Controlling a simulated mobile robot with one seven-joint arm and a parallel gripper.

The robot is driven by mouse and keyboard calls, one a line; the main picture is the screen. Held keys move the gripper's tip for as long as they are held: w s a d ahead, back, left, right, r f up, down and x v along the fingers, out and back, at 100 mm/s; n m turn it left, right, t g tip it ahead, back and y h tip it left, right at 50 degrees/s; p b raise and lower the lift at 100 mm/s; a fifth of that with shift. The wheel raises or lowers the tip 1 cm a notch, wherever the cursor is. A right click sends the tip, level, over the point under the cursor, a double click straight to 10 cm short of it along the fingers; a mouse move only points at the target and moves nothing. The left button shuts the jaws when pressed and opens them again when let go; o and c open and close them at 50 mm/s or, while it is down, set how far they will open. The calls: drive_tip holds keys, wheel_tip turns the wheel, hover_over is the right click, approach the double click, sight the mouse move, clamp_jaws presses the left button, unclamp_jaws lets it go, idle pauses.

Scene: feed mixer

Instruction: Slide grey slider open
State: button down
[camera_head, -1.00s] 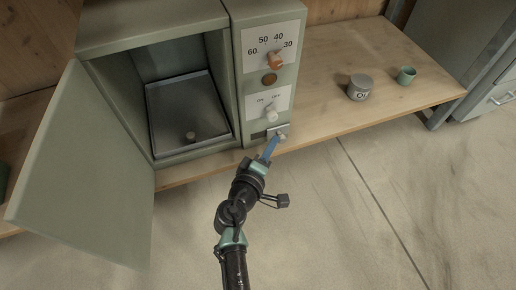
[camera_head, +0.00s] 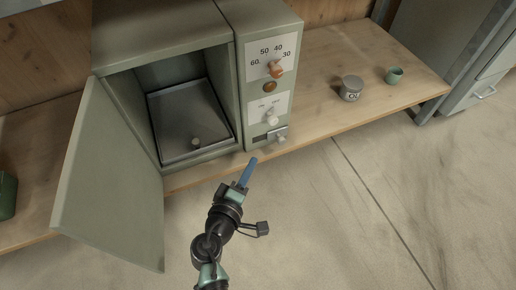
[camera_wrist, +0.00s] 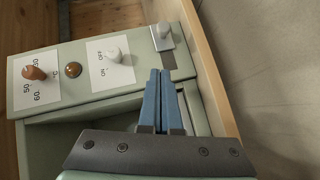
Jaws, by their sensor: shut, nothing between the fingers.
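The grey slider (camera_head: 279,134) is a small plate with a pale knob, low on the mixer's control panel. It sits at the right of its slot, and a dark strip of slot (camera_head: 261,139) shows to its left. In the wrist view the slider (camera_wrist: 162,38) is at the top, with the dark strip below it. My gripper (camera_head: 252,160) has blue fingers that are shut and empty. It is in front of and below the slider, apart from it. The wrist view also shows the shut fingers (camera_wrist: 159,74), pointing toward the panel's slot end.
The mixer door (camera_head: 110,175) hangs open at the left, showing a metal tray (camera_head: 185,125) inside. An orange dial (camera_head: 276,70) and a white on/off knob (camera_head: 271,117) stick out above the slider. A can (camera_head: 351,88) and a green cup (camera_head: 394,75) stand right on the bench.

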drive_tip(key=v, duration=0.3)
drive_tip(key=shift+p, duration=0.3)
idle(0.3)
